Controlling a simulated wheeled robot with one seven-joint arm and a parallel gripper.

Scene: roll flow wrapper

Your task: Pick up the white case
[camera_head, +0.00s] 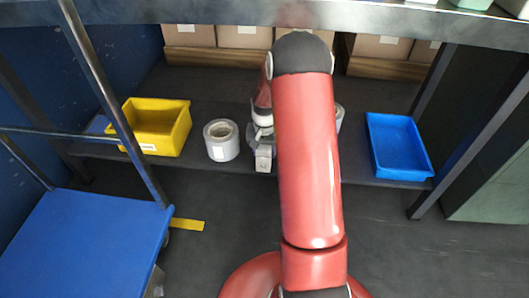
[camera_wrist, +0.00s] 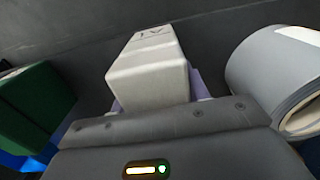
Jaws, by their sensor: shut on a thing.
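The white case (camera_wrist: 150,68) is a pale box with dark markings on its far end, in the middle of the wrist view. My gripper (camera_wrist: 157,98) is shut on it, with pale lavender finger parts showing at both sides of its near end. The gripper body covers the lower part of that view. In the head view my gripper (camera_head: 263,153) is low over the shelf, partly behind my red arm. I cannot tell whether the case is lifted or still touches the shelf.
A grey roll (camera_head: 221,140) and a yellow bin (camera_head: 157,127) stand left of my gripper on the dark shelf. A blue tray (camera_head: 398,146) is at right. Another roll (camera_head: 339,116) is mostly behind my arm. In the wrist view, a green box (camera_wrist: 35,95) and a grey roll (camera_wrist: 275,68) flank the case.

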